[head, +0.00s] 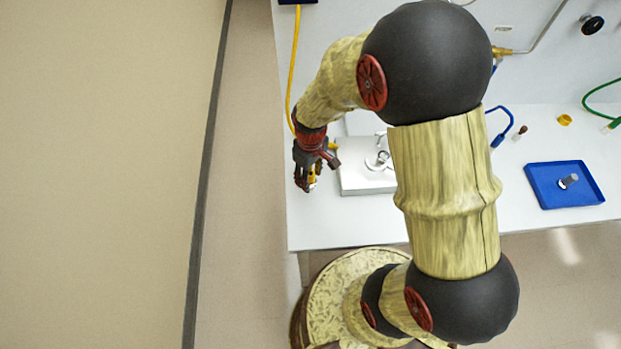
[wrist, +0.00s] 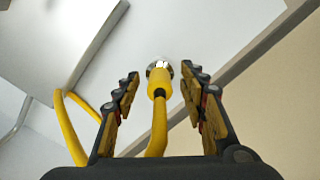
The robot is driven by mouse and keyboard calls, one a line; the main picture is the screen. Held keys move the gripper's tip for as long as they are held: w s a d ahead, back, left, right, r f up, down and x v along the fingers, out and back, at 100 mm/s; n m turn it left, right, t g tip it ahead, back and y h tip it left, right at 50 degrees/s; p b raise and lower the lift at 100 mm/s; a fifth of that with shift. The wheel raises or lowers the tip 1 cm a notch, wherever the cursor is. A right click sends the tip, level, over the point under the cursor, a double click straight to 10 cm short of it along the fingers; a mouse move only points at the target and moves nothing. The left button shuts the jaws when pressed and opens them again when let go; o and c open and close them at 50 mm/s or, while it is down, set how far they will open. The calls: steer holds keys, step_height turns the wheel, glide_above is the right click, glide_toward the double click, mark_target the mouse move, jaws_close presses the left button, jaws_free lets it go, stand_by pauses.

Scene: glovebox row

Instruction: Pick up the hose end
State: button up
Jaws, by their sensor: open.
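A yellow hose (head: 292,70) hangs down at the left of the bench in the head view. Its end, a yellow sleeve with a shiny metal tip (wrist: 158,78), shows in the wrist view between my fingers. My gripper (wrist: 160,72) is open, with one finger on each side of the hose end and visible gaps between. In the head view my gripper (head: 308,178) is at the left edge of the white bench, and its fingers partly hide the hose end. The hose loops behind the left finger in the wrist view.
A silver box (head: 365,180) with a metal fitting stands just right of my gripper. A blue hose (head: 508,113), a green hose (head: 597,88), a yellow cap (head: 564,119) and a blue tray (head: 540,195) holding a grey cylinder are farther right. Open floor lies left of the bench.

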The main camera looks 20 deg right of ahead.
steer(key=c, duration=0.3)
jaws_close()
stand_by(0.5)
